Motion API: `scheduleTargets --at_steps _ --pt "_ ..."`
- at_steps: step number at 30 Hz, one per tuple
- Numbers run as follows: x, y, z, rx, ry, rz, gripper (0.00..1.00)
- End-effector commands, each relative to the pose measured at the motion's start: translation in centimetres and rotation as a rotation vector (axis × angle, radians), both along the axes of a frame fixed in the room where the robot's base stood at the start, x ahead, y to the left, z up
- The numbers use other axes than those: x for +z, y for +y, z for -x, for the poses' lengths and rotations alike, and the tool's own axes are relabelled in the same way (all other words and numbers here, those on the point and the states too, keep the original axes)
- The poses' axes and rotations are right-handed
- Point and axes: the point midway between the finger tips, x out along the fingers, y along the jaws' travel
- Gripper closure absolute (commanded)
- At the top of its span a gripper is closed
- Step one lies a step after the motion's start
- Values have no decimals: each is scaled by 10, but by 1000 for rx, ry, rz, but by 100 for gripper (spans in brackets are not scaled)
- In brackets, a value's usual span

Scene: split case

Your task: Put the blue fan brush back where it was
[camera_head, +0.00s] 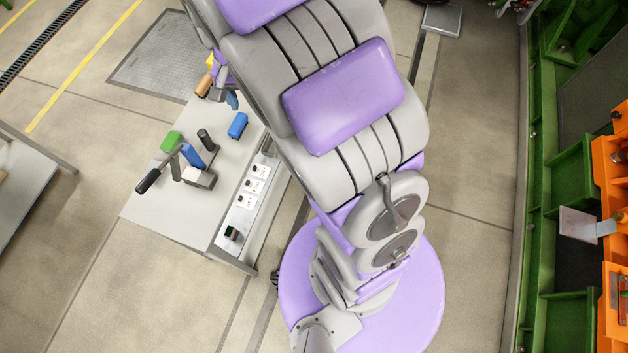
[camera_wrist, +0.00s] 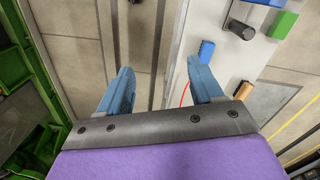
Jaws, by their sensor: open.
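Two blue items are on the grey table, and I cannot tell for sure which is the fan brush. One is a short blue block-like piece (camera_head: 237,125) lying near the table's right side; in the wrist view it (camera_wrist: 207,50) is just beyond the right finger. The other (camera_head: 192,155) stands farther left, close to a grey block; only its edge shows in the wrist view (camera_wrist: 262,2). My gripper (camera_wrist: 160,74) is open with nothing between its fingers. In the head view my gripper (camera_head: 228,97) is at the table's far end, partly hidden by my arm.
A green block (camera_head: 171,141), a black cylinder (camera_head: 206,139), a grey block (camera_head: 199,178) and a black-handled tool (camera_head: 148,181) share the table (camera_head: 165,215).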

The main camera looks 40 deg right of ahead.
Motion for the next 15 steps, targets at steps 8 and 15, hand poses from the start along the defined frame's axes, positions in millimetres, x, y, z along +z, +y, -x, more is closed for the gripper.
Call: scheduleTargets --at_steps 8,15 --pt "47 5 102 208 36 -30 34" --pt "65 12 191 412 66 -65 34"
